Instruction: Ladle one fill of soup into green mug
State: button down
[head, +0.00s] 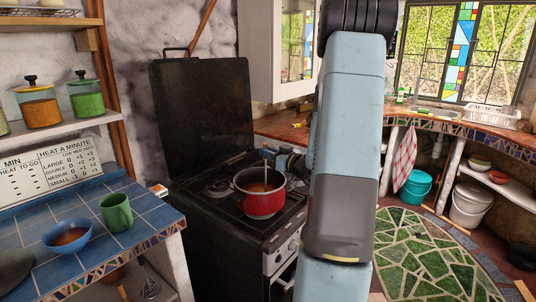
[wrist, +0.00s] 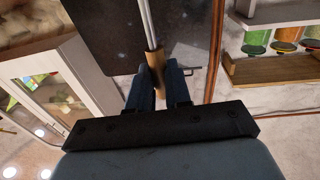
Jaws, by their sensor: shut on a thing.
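A red pot (head: 262,204) of orange-brown soup (head: 258,187) stands on the dark stove in the head view. The ladle's thin metal shaft (head: 265,173) stands nearly upright in the pot, and its bowl is hidden there. My gripper (head: 270,154) is just above the pot's right rim. In the wrist view my gripper (wrist: 158,88) is shut on the wooden handle of the ladle (wrist: 156,67), with the metal shaft running upward. The green mug (head: 116,212) stands upright on the blue tiled counter (head: 150,215) at left; its inside is not clear to see.
A blue bowl (head: 67,236) with brown contents sits left of the mug. The stove's raised lid (head: 203,105) stands behind the pot. A shelf with lidded jars (head: 38,105) is above the counter. My arm blocks the middle right of the head view.

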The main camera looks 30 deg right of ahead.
notch_tip(320, 180, up, 12)
dwell(1.6)
jog(key=shift+f, duration=0.1)
dwell(0.4)
